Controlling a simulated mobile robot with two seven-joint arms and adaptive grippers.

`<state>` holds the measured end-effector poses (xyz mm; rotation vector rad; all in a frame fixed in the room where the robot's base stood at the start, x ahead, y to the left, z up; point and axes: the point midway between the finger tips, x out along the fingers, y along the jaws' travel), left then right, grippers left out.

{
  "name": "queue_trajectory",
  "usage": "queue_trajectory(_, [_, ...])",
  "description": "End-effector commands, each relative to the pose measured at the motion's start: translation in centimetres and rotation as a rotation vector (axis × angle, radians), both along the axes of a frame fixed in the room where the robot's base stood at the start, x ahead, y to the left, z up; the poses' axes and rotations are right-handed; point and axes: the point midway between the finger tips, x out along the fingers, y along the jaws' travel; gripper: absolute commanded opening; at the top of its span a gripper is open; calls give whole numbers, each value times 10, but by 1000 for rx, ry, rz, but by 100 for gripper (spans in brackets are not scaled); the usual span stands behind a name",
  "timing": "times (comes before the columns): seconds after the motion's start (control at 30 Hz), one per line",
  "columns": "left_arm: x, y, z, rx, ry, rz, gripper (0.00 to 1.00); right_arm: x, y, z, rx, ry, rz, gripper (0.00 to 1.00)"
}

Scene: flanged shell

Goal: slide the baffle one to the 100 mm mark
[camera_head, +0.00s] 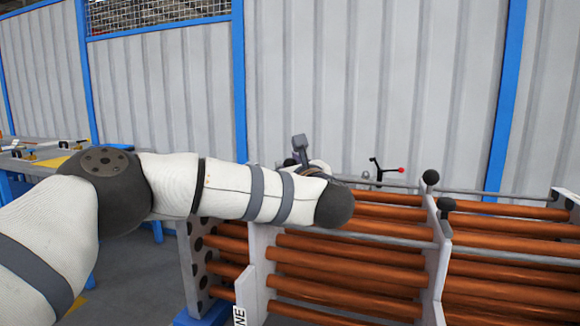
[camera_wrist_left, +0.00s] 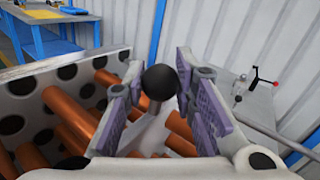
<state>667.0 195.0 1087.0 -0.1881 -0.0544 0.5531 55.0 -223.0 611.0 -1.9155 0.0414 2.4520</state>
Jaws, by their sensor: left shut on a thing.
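The tube bundle shows copper-coloured tubes (camera_head: 345,275) running through upright pale plates. The nearest pale plate (camera_head: 258,268), left of centre, carries a partly cut-off label ending in "NE"; I take it as baffle one. My left gripper (camera_wrist_left: 159,72) has its purple-padded fingers on either side of a black ball knob (camera_wrist_left: 160,82) and is shut on it. The knob seems to top this plate, whose upper part my arm hides in the head view. The gripper's fingers are also hidden there behind my wrist. I see no readable 100 mm mark. My right gripper is out of view.
Two more plates with black knobs (camera_head: 431,177) (camera_head: 446,204) stand to the right. A holed end plate (camera_head: 198,262) stands at the left. A red-tipped black handle (camera_head: 385,170) is behind the bundle. A blue-legged bench (camera_head: 28,160) is at far left.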

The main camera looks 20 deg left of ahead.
Motion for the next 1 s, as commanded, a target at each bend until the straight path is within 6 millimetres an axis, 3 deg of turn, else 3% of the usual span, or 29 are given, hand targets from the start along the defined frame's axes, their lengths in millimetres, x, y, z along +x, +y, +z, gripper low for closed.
queue_trajectory(0.17, [0,-11,-2,0,2,-3,0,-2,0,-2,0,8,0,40])
queue_trajectory(0.4, [-1,-71,-6,0,4,-5,0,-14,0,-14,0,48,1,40])
queue_trajectory(0.53, [-2,-93,-5,0,4,-4,0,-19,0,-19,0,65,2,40])
queue_trajectory(0.93, [-3,-101,-1,0,2,0,0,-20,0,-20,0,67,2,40])
queue_trajectory(0.97, [-3,-101,-1,0,2,0,29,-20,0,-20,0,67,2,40])
queue_trajectory(1.0, [-3,-101,-1,0,2,0,38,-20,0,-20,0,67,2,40])
